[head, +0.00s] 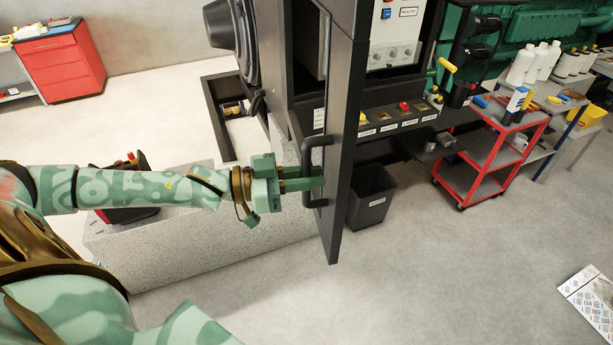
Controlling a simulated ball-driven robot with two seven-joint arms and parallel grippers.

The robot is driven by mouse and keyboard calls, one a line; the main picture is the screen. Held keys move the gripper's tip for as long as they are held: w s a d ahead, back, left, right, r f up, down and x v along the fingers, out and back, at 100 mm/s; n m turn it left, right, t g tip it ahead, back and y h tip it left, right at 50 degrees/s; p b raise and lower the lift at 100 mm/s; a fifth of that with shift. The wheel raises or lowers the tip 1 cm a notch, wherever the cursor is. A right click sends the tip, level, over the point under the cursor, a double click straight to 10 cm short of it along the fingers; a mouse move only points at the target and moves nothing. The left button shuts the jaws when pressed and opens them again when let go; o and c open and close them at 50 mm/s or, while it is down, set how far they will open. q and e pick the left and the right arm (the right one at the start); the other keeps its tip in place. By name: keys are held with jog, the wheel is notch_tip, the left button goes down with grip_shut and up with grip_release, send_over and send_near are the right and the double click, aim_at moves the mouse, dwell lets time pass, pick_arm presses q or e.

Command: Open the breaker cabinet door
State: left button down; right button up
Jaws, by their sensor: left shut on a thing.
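The breaker cabinet door (345,130) is a tall dark grey panel seen almost edge-on in the middle of the head view. It stands out from the dark cabinet toward me, so it appears swung at least partly open. A black bar handle (306,160) is on its left-facing side. My left gripper (306,184) reaches in from the left and is shut on the handle's lower part. The fingertips partly cover the bar. The cabinet's inside is mostly hidden. My right gripper is out of view.
A control panel (392,35) and a ledge with buttons (405,118) are right of the door. A black bin (370,198) stands below. A red trolley (480,165) is farther right. A speckled grey block (150,245) lies under my left arm. The floor at front right is mostly clear.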

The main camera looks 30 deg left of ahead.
pick_arm(q)
jog(key=shift+w, duration=0.1)
jog(key=c, duration=1.4)
grip_release()
jog(key=shift+c, duration=0.2)
jog(key=shift+a, duration=0.1)
jog(key=p+v, duration=0.2)
jog(key=v, duration=1.4)
